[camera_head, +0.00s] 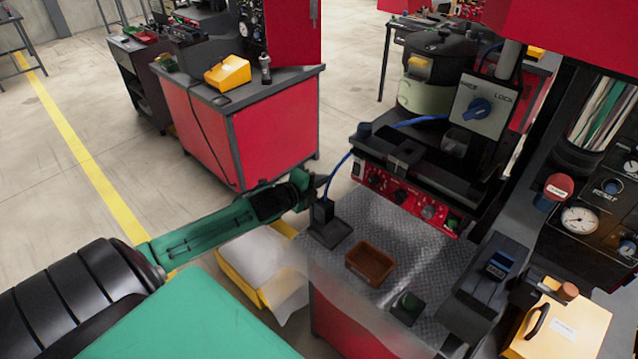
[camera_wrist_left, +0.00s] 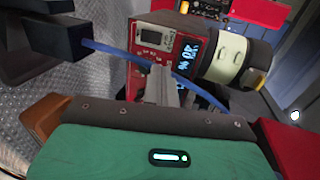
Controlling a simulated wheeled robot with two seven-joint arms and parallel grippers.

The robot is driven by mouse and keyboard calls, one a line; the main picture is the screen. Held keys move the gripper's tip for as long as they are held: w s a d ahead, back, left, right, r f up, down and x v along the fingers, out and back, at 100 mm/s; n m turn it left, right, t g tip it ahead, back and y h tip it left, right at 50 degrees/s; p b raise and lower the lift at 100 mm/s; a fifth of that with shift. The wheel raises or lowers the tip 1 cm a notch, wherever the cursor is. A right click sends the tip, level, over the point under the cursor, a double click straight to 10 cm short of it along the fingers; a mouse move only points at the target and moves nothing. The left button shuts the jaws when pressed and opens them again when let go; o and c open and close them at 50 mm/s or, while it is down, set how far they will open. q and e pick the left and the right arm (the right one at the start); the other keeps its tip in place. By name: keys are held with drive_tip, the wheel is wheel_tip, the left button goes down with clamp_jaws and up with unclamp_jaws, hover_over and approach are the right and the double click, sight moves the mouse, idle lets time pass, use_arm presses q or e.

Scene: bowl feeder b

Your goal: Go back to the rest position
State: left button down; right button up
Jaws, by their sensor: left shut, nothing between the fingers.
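My left gripper (camera_head: 324,181) is at the end of the green and black arm, just left of the metal-topped workbench (camera_head: 335,262) and short of the red control unit (camera_head: 400,194). It is shut and empty. In the left wrist view its closed grey fingers (camera_wrist_left: 161,86) show in front of the red control unit (camera_wrist_left: 150,40) and the blue hose (camera_wrist_left: 115,52). I cannot tell how far they are from the hose. The bowl feeder (camera_head: 425,97) stands behind the control unit. My right gripper is not in view.
The floor at left is open.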

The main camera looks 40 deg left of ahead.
use_arm(q)
drive_tip(key=shift+s+r, duration=0.15)
drive_tip(key=shift+s, duration=0.1)
idle(0.4)
